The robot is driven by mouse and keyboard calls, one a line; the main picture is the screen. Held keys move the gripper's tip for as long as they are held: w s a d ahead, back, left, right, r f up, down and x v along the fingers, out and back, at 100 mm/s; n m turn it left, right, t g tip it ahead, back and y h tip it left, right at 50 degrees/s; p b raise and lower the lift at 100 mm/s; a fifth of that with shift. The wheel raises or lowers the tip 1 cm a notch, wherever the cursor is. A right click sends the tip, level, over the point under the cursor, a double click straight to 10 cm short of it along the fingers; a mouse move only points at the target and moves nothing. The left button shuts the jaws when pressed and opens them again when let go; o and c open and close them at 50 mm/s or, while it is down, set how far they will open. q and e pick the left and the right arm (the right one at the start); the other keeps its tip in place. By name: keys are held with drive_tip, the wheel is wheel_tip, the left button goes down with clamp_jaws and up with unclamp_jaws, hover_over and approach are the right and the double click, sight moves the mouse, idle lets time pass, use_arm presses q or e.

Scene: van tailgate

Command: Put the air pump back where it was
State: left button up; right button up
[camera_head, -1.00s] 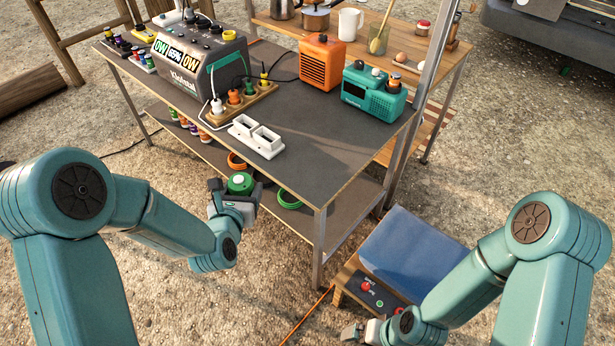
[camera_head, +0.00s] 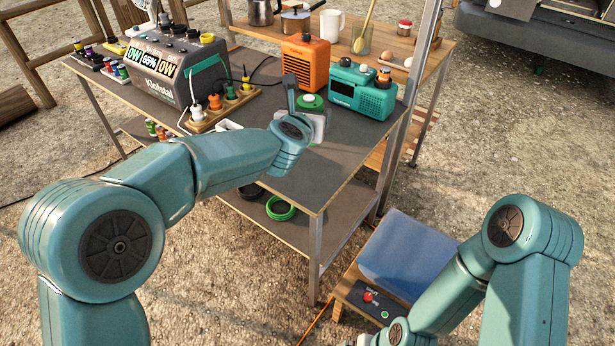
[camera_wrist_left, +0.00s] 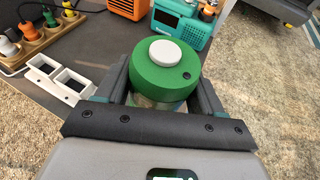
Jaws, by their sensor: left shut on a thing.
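The air pump, a round body with a green top and pale button (camera_head: 311,100), is between the fingers of my left gripper (camera_head: 305,108). It also shows in the left wrist view (camera_wrist_left: 165,85), upright, with a finger on each side and its lower part hidden. The left gripper is shut on it, over the grey table top (camera_head: 345,148), in front of the orange box and the teal radio. I cannot tell whether the pump's base touches the table. Only a sliver of my right gripper (camera_head: 362,340) shows at the bottom edge, by the low stand.
An orange box (camera_head: 305,62) and a teal radio (camera_head: 362,92) stand close behind the pump. A power station (camera_head: 178,70), a plug strip (camera_head: 222,107) and white sockets (camera_wrist_left: 62,82) are to the left. Green rings (camera_head: 280,208) lie on the lower shelf. The table's front right is clear.

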use_arm(q)
drive_tip(key=f+b, duration=0.1)
drive_tip(key=f, duration=0.6)
drive_tip(key=f+b, duration=0.2)
drive_tip(key=f, duration=0.6)
drive_tip(key=shift+w+a+f+b, duration=0.15)
drive_tip(key=shift+w+f+b, duration=0.05)
drive_tip(key=shift+f+b, duration=0.1)
drive_tip(key=shift+s+r, duration=0.1)
use_arm(e)
wheel_tip(320, 180, down, 5)
drive_tip(key=shift+d+r, duration=0.1)
use_arm(q)
drive_tip(key=o, duration=1.4)
drive_tip(key=shift+c, duration=0.2)
drive_tip(key=shift+o, duration=0.2)
use_arm(e)
drive_tip(key=shift+f, duration=0.2)
drive_tip(key=shift+r, duration=0.1)
